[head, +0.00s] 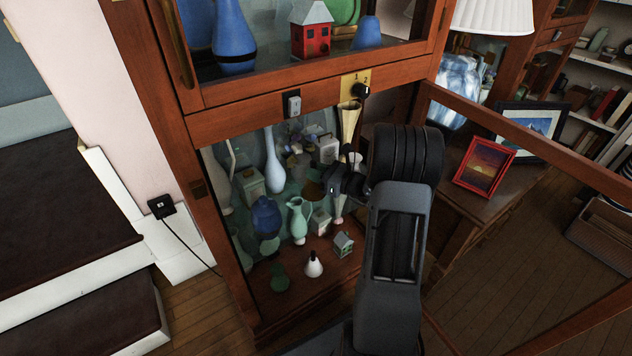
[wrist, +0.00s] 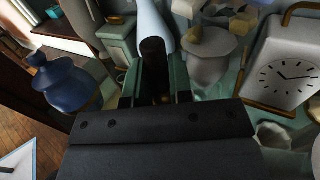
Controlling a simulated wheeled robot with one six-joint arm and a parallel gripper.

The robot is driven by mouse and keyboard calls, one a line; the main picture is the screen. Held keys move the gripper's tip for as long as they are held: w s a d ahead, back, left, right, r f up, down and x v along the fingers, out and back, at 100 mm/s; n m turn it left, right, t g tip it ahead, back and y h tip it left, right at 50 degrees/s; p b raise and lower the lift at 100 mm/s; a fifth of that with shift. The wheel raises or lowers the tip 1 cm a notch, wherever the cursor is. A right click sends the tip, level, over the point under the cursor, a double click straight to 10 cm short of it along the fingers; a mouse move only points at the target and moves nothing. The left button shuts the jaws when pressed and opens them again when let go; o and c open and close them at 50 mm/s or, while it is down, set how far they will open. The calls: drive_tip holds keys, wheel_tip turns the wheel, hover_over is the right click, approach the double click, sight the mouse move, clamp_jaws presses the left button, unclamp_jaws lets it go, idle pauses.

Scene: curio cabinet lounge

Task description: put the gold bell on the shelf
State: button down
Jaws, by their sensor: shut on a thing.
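My gripper (head: 331,185) is inside the open lower compartment of the cabinet, among the ornaments. It is shut on a dark, brownish piece (wrist: 152,58) that stands between the fingers in the wrist view. I take this for the gold bell, but its gold body is not clear; a brown cone shape (head: 313,188) shows beside the fingertips in the head view. The cabinet's lower shelf board (head: 298,298) is wooden and partly bare at the front. A glazed upper shelf with blue vases and a red house is above.
Close around the gripper are a pale blue vase (head: 273,160), a blue jar (head: 266,216), a mint jug (head: 298,220) and a white clock (wrist: 287,70). A small house (head: 343,243) and a white-and-dark ornament (head: 314,265) stand at the front. An open door frame (head: 530,140) extends right.

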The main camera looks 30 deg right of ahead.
sight(311, 192)
drive_tip(key=shift+f+b, duration=0.85)
drive_tip(key=shift+f, duration=0.7)
drive_tip(key=shift+f, duration=0.15)
drive_tip(key=c, duration=1)
unclamp_jaws()
